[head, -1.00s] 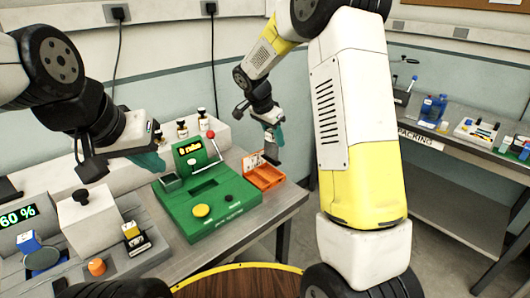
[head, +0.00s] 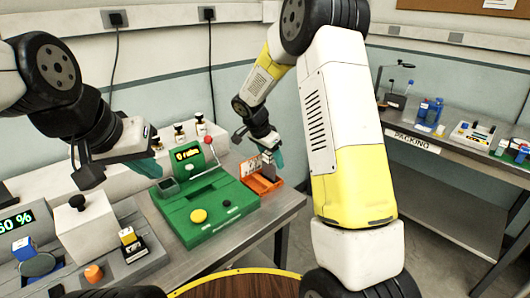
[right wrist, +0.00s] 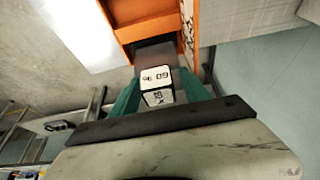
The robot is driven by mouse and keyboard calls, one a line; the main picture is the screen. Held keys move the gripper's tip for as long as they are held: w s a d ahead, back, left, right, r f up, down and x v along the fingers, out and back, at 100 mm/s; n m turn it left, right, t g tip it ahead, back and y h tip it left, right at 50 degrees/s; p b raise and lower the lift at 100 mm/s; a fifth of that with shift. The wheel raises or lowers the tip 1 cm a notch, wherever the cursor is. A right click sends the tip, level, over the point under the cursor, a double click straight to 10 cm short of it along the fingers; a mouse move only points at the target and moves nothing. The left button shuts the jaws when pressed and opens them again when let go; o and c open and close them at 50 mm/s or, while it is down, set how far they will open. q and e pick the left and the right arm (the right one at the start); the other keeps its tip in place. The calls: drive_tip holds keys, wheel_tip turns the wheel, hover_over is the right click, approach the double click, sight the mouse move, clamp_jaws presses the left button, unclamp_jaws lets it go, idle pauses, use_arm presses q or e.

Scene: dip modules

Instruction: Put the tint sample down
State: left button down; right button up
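My right gripper (head: 273,160) is at the orange tray (head: 261,187) at the right end of the bench. In the right wrist view its teal fingers (right wrist: 168,95) are shut on the tint sample (right wrist: 156,78), a small block with a dark grey body and white labels with print. The sample's far end reaches toward the orange tray (right wrist: 137,22); whether it touches the tray floor I cannot tell. My left gripper (head: 147,167) hangs over the bench at the left; its teal fingers overlap, so its opening is unclear.
A green device (head: 205,208) with a red-knobbed lever stands just left of the tray. A grey station (head: 85,225) is at the left. The packing bench (head: 450,150) is at the far right.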

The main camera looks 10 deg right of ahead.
drive_tip(key=v, duration=1.2)
drive_tip(key=s+d+r+n+t+y, duration=0.1)
drive_tip(key=s+d+r+n+y, duration=0.2)
drive_tip(key=s, duration=0.4)
drive_tip(key=s+d+r+n, duration=0.1)
drive_tip(key=s+r+n, duration=0.1)
drive_tip(key=s+r, duration=0.35)
drive_tip(key=s+n+t+y, duration=0.2)
drive_tip(key=s+n, duration=0.5)
drive_tip(key=s, duration=0.8)
drive_tip(key=shift+s+r+t+y, duration=0.2)
drive_tip(key=shift+s+t+y, duration=0.2)
